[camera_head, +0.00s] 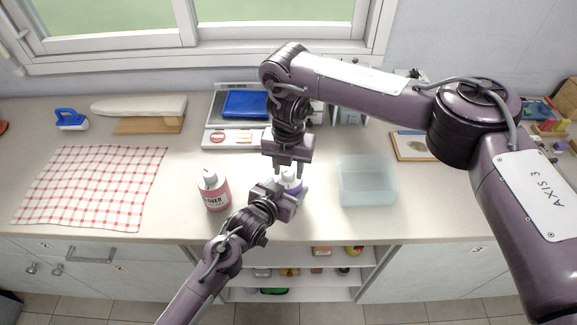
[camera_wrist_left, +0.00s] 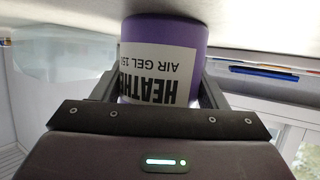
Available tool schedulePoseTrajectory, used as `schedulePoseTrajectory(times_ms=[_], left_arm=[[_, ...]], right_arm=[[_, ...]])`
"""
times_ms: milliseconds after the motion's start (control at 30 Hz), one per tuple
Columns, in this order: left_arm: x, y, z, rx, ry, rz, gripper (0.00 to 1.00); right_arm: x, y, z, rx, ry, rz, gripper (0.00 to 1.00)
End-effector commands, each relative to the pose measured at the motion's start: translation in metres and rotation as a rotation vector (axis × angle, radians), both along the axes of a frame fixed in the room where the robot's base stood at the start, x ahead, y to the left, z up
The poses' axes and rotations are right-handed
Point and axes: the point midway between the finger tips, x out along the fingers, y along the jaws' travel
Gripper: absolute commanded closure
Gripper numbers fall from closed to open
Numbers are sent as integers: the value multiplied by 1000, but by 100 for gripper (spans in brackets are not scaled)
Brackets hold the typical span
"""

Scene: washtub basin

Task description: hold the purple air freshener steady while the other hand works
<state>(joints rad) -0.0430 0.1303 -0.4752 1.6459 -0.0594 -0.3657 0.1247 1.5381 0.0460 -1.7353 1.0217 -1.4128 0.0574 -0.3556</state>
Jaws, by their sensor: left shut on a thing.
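The purple air freshener (camera_head: 291,182) stands on the counter in front of the scale, mostly hidden by my grippers. In the left wrist view its purple body (camera_wrist_left: 200,32) with a white "AIR GEL" label appears upside down between my two fingers. My left gripper (camera_head: 291,192) reaches in from the front and is shut on its body. My right gripper (camera_head: 288,170) points straight down from above, its fingers at the freshener's top. The fingers look spaced apart, but I cannot tell whether they grip the top.
A pink bottle (camera_head: 214,190) stands left of my left wrist. A clear bin (camera_head: 367,183) stands close on the right. A scale (camera_head: 234,139) with a blue tray is behind. A checked cloth (camera_head: 92,187) lies at left. The counter's front edge is near.

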Motion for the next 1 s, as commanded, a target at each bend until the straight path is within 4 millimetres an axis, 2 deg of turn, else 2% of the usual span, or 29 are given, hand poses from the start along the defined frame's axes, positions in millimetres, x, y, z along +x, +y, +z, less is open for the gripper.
schedulePoseTrajectory(times_ms=[167,400,600,800,1000], left_arm=[[-1,0,-1,1,3,0,63],[-1,0,-2,1,3,0,63],[-1,0,-1,1,3,0,63],[0,0,-1,1,3,0,63],[0,0,-1,1,3,0,63]], right_arm=[[1,0,24,2,-4,-1,61],[2,-1,77,-2,-8,0,61],[1,0,108,0,-5,0,61],[1,-1,118,0,-2,-2,61],[1,-1,119,1,-2,-2,61]])
